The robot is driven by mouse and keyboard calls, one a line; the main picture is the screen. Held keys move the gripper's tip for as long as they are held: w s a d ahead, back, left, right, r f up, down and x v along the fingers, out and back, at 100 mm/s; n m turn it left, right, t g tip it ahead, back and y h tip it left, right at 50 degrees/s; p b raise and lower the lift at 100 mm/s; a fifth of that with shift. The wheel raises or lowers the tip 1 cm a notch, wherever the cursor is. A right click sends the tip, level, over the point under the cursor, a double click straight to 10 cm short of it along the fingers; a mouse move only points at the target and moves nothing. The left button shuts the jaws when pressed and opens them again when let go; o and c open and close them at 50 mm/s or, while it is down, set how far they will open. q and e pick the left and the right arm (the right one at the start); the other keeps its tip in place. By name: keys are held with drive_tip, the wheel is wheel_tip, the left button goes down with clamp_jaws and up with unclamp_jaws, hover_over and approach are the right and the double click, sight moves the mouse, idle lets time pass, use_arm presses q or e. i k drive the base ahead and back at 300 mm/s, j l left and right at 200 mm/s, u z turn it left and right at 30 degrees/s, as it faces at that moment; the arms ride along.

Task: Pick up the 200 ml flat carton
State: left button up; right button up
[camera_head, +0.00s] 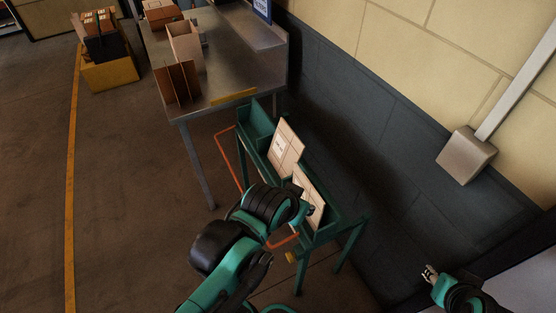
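Two groups of cream flat cartons with white labels lean in a green rack. The farther flat carton (286,147) is in the middle compartment and the nearer flat carton (311,198) is in the front one. The label print is too small to tell which is the 200 ml. My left gripper (303,211) is at the left side of the nearer carton and covers part of it. Whether it touches or grips the carton cannot be told. My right gripper (430,274) is low at the right, away from the rack, with nothing visible in it.
The green rack (327,233) stands beside the dark lower wall. A metal table (235,50) behind it bears brown cartons (177,82) and an open box (185,42). A yellow crate (110,73) with dark boxes stands on the floor at the far left. The left floor is clear.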

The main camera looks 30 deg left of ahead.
sight(286, 148)
drive_tip(key=k+l+z, duration=0.1)
drive_tip(key=k+z, duration=0.3)
drive_tip(key=k, duration=0.15)
drive_tip(key=k+l+z, duration=0.25)
drive_tip(key=k+z, duration=0.15)
drive_tip(key=i+j+z, duration=0.1)
drive_tip(key=j+z, duration=0.3)
drive_tip(key=j, duration=0.5)
drive_tip(key=j+z, duration=0.35)
drive_tip(key=j, duration=3)
